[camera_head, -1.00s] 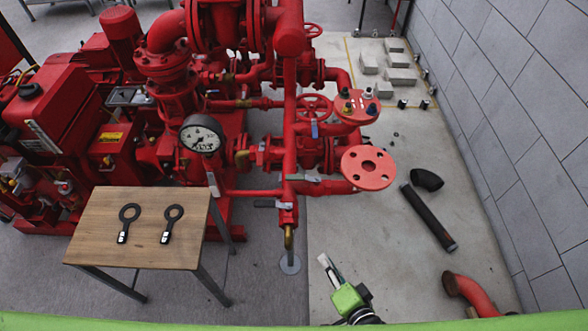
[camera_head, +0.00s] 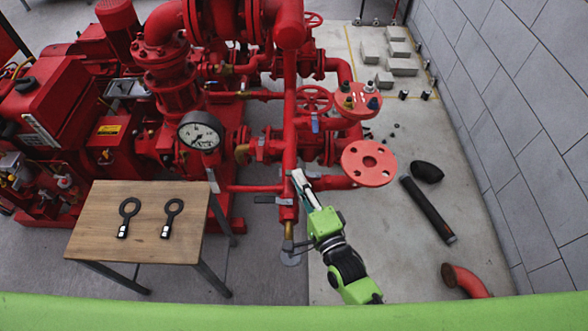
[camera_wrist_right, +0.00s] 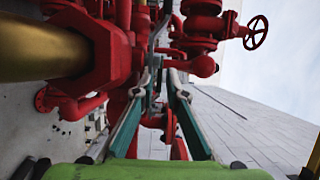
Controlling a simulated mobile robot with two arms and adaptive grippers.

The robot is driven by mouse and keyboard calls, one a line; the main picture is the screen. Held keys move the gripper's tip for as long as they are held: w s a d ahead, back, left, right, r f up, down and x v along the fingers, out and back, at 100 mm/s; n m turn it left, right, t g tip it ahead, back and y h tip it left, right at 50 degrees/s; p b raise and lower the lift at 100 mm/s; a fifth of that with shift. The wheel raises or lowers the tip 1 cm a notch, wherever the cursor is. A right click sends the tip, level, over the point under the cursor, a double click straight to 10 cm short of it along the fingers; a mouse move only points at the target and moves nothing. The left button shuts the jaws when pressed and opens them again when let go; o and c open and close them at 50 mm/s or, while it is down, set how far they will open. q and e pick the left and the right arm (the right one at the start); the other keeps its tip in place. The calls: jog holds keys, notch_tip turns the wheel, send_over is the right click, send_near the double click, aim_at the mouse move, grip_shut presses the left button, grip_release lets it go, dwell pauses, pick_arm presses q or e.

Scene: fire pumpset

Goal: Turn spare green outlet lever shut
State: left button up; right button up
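My right gripper (camera_head: 298,181) reaches up and left to the red pipework, beside the lower vertical pipe. In the right wrist view the two teal-edged fingers (camera_wrist_right: 160,82) stand apart. A thin grey lever-like strip (camera_wrist_right: 154,48) shows just beyond and between the tips; contact cannot be told. In the head view a grey lever (camera_head: 312,174) lies beside the fingertips, partly hidden by them. Another grey lever (camera_head: 272,200) sticks out left from the lower valve. Neither lever shows clear green. My left gripper is out of view.
A brass outlet (camera_wrist_right: 35,50) fills the left of the wrist view, close to the gripper. A wooden table (camera_head: 95,220) with two black ring-handled tools stands left. A red flange (camera_head: 368,163) juts out right of the gripper. Open floor (camera_head: 400,260) lies further right.

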jog(key=shift+x, duration=1.55)
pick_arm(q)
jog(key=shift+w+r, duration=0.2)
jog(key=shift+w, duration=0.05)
pick_arm(e)
grip_shut()
jog(key=shift+d, duration=0.1)
